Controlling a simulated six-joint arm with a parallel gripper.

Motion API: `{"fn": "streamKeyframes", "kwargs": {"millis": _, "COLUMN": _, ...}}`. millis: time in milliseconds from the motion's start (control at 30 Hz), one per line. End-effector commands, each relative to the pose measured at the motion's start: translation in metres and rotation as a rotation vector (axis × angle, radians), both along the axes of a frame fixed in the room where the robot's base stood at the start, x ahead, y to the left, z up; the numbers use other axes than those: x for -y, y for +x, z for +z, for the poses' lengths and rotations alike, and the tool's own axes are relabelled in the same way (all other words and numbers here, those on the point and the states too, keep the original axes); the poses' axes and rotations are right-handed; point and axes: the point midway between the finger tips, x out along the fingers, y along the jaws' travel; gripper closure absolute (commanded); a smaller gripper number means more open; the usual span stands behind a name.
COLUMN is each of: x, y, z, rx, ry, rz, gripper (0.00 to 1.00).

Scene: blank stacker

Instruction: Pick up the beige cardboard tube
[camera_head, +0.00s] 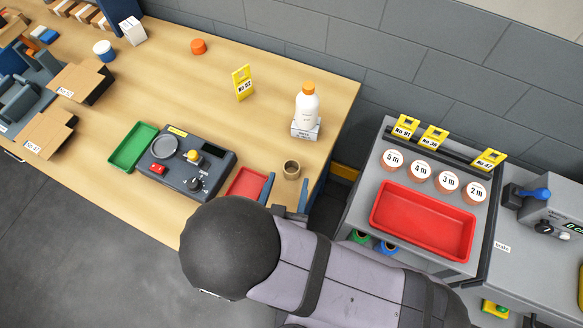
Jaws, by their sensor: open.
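The beige cardboard tube (292,166) stands upright near the front right edge of the wooden table (300,68), with its open end up. My gripper (287,181) is open, with one blue finger on each side of the tube in the picture. The tube shows just beyond and between the fingertips. I cannot tell whether either finger touches it. My dark wrist and grey arm hide the table edge below, and the tube itself shows almost whole.
A red tray (240,190), partly hidden by my arm, lies left of the tube. The dark control box (204,160) and green tray (132,148) are farther left. A white bottle (307,107) with an orange cap stands behind the tube on a small block. A grey cart (350,212) stands right.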

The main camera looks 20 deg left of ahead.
Motion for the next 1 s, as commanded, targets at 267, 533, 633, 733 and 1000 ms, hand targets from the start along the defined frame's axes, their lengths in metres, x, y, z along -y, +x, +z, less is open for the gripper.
{"fn": "streamKeyframes", "kwargs": {"millis": 267, "x": -0.003, "y": 0.016, "z": -0.006, "rx": 0.000, "ry": 0.000, "rz": -0.002, "gripper": 0.44}}
{"fn": "streamKeyframes", "kwargs": {"millis": 533, "x": -0.005, "y": 0.024, "z": -0.009, "rx": 0.000, "ry": -0.003, "rz": -0.003, "gripper": 0.44}}
{"fn": "streamKeyframes", "kwargs": {"millis": 633, "x": -0.008, "y": 0.033, "z": -0.013, "rx": 0.000, "ry": -0.003, "rz": -0.005, "gripper": 0.44}}
{"fn": "streamKeyframes", "kwargs": {"millis": 733, "x": -0.011, "y": 0.042, "z": -0.018, "rx": -0.001, "ry": -0.002, "rz": -0.005, "gripper": 0.44}}
{"fn": "streamKeyframes", "kwargs": {"millis": 1000, "x": -0.016, "y": 0.060, "z": -0.028, "rx": 0.000, "ry": 0.000, "rz": -0.001, "gripper": 0.44}}
